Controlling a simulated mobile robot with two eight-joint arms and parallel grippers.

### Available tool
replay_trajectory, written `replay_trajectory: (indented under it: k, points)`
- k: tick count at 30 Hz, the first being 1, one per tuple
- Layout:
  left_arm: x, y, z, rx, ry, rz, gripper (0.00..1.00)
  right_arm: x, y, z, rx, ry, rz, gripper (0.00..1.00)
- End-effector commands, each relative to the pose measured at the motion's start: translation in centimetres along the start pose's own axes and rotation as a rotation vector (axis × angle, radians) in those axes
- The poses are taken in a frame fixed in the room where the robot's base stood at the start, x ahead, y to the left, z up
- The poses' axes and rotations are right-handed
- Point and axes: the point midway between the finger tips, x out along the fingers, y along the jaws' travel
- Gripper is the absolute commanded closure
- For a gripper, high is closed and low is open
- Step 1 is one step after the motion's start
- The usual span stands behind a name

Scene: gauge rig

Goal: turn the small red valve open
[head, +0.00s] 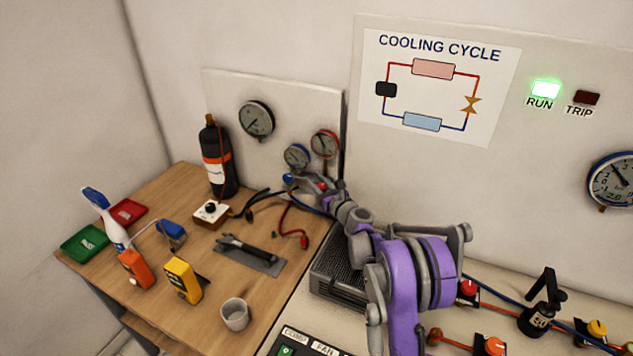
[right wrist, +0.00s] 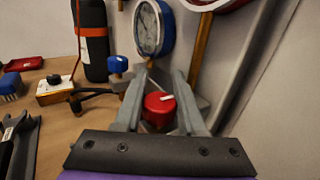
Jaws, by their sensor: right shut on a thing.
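The small red valve (head: 322,187) is a round red knob with a white mark on top, on the manifold below the two small gauges. In the right wrist view the red valve (right wrist: 160,104) sits between the two grey fingers. My right gripper (head: 317,184) is shut on it, with one finger on each side in the right wrist view (right wrist: 159,88). Parts of the manifold body are hidden behind the fingers. A blue valve (right wrist: 117,64) stands to the left, apart from the fingers. My left gripper is not in view.
The blue-rimmed gauge (head: 297,156) and red-rimmed gauge (head: 325,144) hang just above the gripper. A black bottle (head: 218,160) and hoses (head: 262,200) are to the left. A white mug (head: 235,314) stands near the bench front. A black grille (head: 340,278) lies beneath my right arm.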

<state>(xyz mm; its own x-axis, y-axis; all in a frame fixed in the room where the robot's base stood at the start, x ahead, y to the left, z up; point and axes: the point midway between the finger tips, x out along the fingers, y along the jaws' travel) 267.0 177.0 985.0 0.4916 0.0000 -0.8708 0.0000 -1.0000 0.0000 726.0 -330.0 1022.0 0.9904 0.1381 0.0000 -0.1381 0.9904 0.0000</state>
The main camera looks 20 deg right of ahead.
Motion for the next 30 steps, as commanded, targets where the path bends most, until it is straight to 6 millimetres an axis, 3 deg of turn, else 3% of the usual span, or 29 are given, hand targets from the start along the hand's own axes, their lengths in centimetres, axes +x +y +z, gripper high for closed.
replay_trajectory:
  k: [7,17,18,22,23,30]
  points:
    - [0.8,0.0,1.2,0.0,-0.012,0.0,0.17,0.0,0.2,-0.2,0.0,0.001,0.103,1.0]
    - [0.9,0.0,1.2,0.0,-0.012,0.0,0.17,0.0,0.4,0.0,0.0,0.001,0.134,1.0]
    - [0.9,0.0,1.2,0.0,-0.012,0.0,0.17,0.0,0.4,0.0,0.0,0.001,0.133,0.59]
    - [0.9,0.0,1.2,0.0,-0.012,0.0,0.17,0.0,0.4,0.0,0.0,0.001,0.133,0.35]
    - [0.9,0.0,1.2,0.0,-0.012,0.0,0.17,0.0,0.4,0.0,0.0,0.0,0.133,0.31]
    - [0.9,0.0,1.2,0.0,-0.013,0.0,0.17,0.0,0.4,0.0,0.0,0.0,0.132,0.31]
